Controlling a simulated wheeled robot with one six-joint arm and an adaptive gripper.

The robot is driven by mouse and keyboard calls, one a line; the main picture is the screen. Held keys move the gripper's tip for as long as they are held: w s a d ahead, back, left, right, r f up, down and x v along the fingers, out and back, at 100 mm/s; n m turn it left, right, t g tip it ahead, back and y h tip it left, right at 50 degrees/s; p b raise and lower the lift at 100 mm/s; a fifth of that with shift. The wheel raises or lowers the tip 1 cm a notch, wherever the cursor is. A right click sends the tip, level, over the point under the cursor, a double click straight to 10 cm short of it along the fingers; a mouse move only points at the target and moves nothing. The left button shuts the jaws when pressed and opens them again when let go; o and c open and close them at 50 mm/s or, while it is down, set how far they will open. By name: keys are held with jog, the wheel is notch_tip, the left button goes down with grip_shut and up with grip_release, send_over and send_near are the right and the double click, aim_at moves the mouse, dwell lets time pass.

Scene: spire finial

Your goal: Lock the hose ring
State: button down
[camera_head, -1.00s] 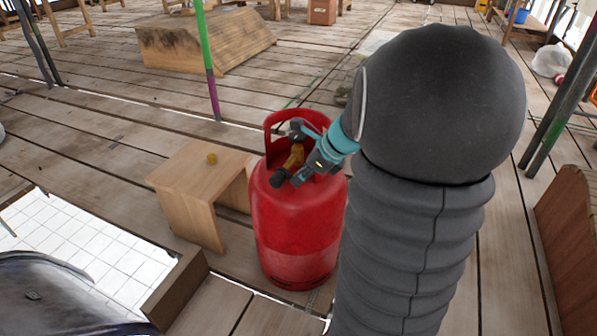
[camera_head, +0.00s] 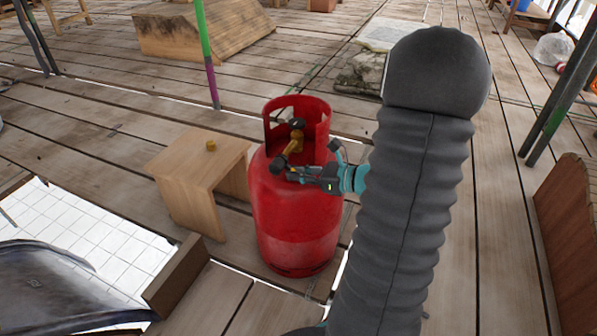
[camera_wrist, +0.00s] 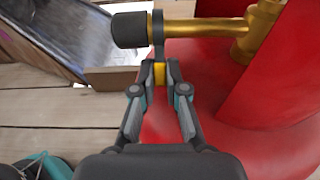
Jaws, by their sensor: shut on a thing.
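A red gas cylinder (camera_head: 296,220) stands upright on the planks, with a brass valve (camera_head: 295,143) inside its collar. The valve's brass outlet pipe (camera_wrist: 200,28) ends in a black cylindrical piece (camera_wrist: 130,30), which also shows in the head view (camera_head: 279,165). A dark grey ring (camera_wrist: 158,27) sits around the pipe beside the black piece. A tab with a yellow end (camera_wrist: 160,74) hangs from this ring. My gripper (camera_wrist: 160,78) is shut on the yellow end of the tab. In the head view my gripper (camera_head: 295,174) reaches in from the right, its fingertips small beside the outlet.
A green and purple pole (camera_head: 207,60) rises behind. White tiles (camera_head: 80,235) lie at lower left. A brown wooden panel (camera_head: 570,230) stands at right.

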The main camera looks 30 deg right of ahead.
dwell(0.6)
jog(key=c, duration=1.2)
grip_release()
jog(key=shift+f, duration=0.1)
jog(key=v, duration=1.2)
jog(key=shift+f, duration=0.25)
